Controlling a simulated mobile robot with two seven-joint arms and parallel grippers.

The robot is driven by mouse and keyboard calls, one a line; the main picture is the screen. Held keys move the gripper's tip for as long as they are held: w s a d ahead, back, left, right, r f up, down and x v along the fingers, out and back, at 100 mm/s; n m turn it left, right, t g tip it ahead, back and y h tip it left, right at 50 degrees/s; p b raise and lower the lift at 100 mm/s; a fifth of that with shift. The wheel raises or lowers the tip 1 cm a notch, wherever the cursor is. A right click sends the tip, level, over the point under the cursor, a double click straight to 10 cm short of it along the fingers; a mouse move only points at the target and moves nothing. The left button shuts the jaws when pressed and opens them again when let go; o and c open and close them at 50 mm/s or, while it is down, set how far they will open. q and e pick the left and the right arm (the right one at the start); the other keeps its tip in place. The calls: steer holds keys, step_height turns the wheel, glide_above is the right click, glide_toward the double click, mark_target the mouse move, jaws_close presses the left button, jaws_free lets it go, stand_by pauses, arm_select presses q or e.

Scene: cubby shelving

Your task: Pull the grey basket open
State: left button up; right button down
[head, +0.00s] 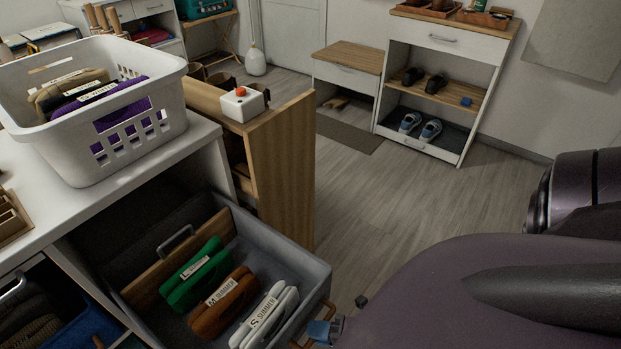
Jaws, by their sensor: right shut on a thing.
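The grey basket (272,238) sticks well out of its cubby under the white shelf top at the lower left. It holds folded clothes with size labels: green (197,274), brown (222,302) and white (266,316). A wooden divider stands behind them. My right gripper (322,331) is at the basket's front, at the bottom edge of the view. It is shut on the basket's wooden front handle, which is only partly visible. My right arm covers the lower right. My left gripper is out of view.
A white laundry basket (128,125) with folded clothes stands on the shelf top (108,205). A wooden cabinet (283,165) with a white box (245,103) on it stands just behind the grey basket. A blue bin (75,315) sits to the left. The floor (420,195) beyond is clear.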

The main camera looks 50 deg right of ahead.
stand_by(0.3)
steer(key=c, duration=1.1)
jaws_free()
steer(key=shift+c, duration=0.2)
